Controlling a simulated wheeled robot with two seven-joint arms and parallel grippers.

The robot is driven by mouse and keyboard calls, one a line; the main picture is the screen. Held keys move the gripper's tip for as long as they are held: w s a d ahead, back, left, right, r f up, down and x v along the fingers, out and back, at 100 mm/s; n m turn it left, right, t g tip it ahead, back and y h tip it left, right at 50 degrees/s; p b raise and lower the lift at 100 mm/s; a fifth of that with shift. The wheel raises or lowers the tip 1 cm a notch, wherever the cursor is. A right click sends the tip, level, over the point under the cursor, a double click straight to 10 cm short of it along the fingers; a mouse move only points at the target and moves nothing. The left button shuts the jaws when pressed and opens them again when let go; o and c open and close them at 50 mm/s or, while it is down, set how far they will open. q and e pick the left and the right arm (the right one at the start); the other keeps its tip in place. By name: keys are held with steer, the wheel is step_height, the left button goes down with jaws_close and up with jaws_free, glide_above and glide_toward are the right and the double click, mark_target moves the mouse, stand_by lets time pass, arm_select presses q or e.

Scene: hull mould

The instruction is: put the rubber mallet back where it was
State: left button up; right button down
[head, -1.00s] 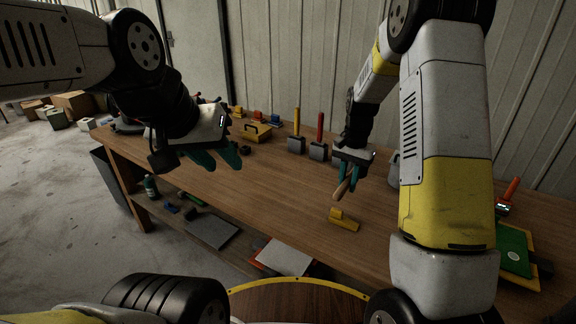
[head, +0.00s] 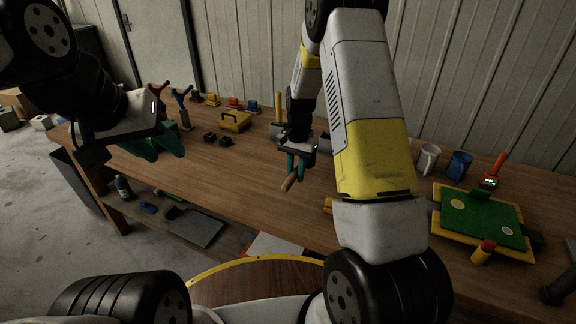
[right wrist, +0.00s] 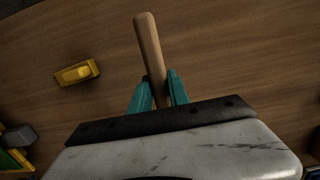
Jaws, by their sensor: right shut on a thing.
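My right gripper (head: 295,168) is shut on a wooden handle, which I take to be the rubber mallet (head: 289,182). In the right wrist view the handle (right wrist: 150,48) stands out between the teal fingers (right wrist: 158,92), with its rounded end free. The mallet's head is hidden behind the gripper. It is held over the middle of the bench. My left gripper (head: 156,146) is over the left part of the bench, its teal fingers apart and empty.
The bench (head: 235,175) holds a yellow toolbox (head: 236,122), a grey-headed tool with a yellow handle (head: 279,104), a white cup (head: 428,158), a blue cup (head: 459,165) and a green board (head: 480,220). A yellow block (right wrist: 77,73) lies near the mallet. Bare wood lies left of my right gripper.

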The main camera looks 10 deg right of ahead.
mark_target(295, 190)
steer(key=shift+f, duration=1.6)
steer(key=shift+f, duration=0.15)
steer(key=c, duration=1.3)
jaws_free()
steer(key=shift+o, duration=0.2)
